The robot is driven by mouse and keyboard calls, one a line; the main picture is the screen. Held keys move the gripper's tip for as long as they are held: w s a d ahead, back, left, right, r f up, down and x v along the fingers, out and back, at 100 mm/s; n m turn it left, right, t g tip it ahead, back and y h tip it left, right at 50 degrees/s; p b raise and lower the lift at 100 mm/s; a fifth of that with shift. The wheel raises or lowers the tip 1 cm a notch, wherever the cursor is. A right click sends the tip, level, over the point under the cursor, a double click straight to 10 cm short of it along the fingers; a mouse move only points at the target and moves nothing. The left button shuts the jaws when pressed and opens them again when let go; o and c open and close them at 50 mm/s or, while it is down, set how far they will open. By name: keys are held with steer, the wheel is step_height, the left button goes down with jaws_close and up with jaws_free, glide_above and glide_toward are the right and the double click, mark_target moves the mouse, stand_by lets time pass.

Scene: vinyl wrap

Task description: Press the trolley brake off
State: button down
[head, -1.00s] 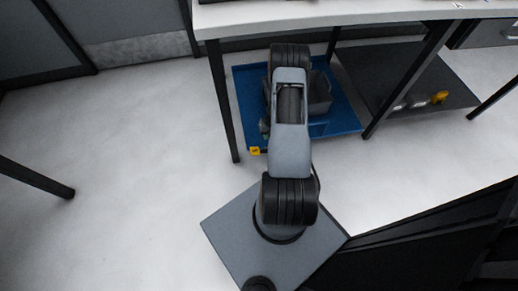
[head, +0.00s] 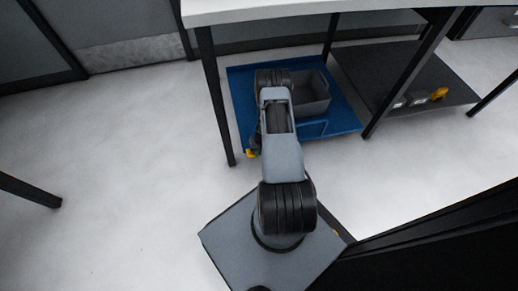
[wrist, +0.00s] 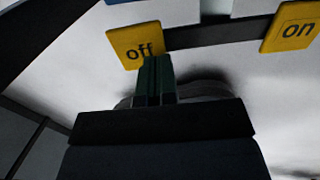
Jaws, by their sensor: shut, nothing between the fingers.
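The trolley (head: 345,118) is a low blue platform under the white-topped table in the head view. Its yellow "off" pedal (wrist: 134,38) shows in the wrist view, and a yellow pedal (head: 251,154) shows at the trolley's near left corner in the head view. A yellow "on" pedal (wrist: 292,27) is at the upper right of the wrist view, joined to the "off" pedal by a dark bar. My gripper (wrist: 156,62) is shut and empty, its tips overlapping the lower edge of the "off" pedal in the picture. I cannot tell whether they touch.
A grey bin (head: 312,97) stands on the trolley. The white tabletop (head: 290,9) and its black leg (head: 215,95) are close to my arm. A dark lower shelf (head: 400,75) with small items is at right. Open pale floor (head: 120,180) lies to the left.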

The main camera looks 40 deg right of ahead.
mark_target(253, 154)
steer(key=shift+a+f, duration=0.1)
steer(key=shift+f, duration=0.3)
steer(key=shift+w+a+f, duration=0.2)
steer(key=shift+a+f, duration=0.1)
steer(key=shift+f, duration=0.05)
stand_by(0.7)
steer(key=shift+a+b+x, duration=0.2)
steer(key=shift+b+x, duration=0.6)
steer(key=shift+x, duration=0.3)
steer(key=shift+w, duration=0.1)
steer(key=w+a+r+p, duration=0.1)
steer(key=a+r+p, duration=0.2)
steer(key=r+p, duration=0.5)
step_height(253, 154, up, 6)
steer(key=shift+w+f, duration=0.1)
steer(key=shift+w, duration=0.1)
stand_by(0.3)
